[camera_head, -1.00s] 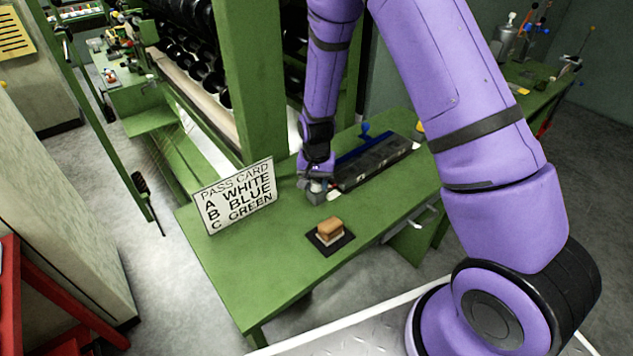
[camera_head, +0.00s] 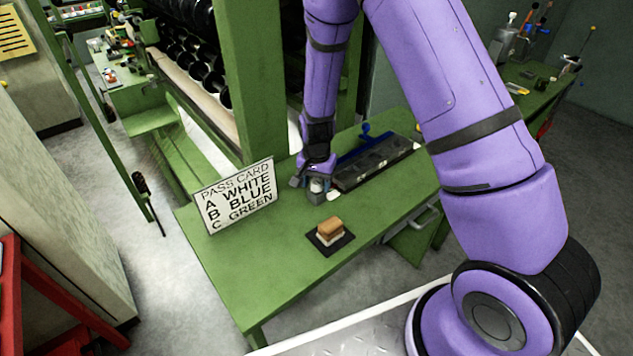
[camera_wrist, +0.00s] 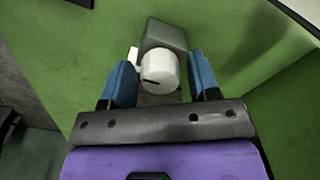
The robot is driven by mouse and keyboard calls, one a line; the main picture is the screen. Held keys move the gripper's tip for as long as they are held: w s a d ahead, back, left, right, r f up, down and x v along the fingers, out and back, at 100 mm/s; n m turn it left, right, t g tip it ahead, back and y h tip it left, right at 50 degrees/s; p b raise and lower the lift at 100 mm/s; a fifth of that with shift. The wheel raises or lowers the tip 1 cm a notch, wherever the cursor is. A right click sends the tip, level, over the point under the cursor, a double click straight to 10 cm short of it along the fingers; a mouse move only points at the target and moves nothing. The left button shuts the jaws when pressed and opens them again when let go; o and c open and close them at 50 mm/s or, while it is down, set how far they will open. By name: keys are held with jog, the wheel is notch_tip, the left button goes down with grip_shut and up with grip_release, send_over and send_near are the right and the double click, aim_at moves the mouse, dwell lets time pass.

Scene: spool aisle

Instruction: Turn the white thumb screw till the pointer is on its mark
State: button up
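The white thumb screw (camera_wrist: 158,72) is a round knob with a dark slot in its face. It sits on the front of a grey block (camera_wrist: 165,35) in the wrist view. A small white tab (camera_wrist: 133,56) shows beside the block on the left; I cannot tell if it is the pointer, and no mark can be made out. My gripper (camera_wrist: 161,78) has its two blue fingers on either side of the screw, open, with a gap at each side. In the head view my gripper (camera_head: 313,180) is low at the bench, largely covering the block.
The green bench (camera_head: 270,285) carries a pass card sign (camera_head: 236,195) left of my gripper. A brown-and-white block on a black pad (camera_head: 330,234) is in front. A dark rail with a blue handle (camera_head: 372,160) lies to the right. A green post (camera_head: 250,80) stands behind.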

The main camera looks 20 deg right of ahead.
aim_at(317, 181)
jog(key=shift+o, duration=0.5)
jog(key=shift+r, duration=0.3)
notch_tip(317, 181, up, 10)
jog(key=shift+r, duration=0.15)
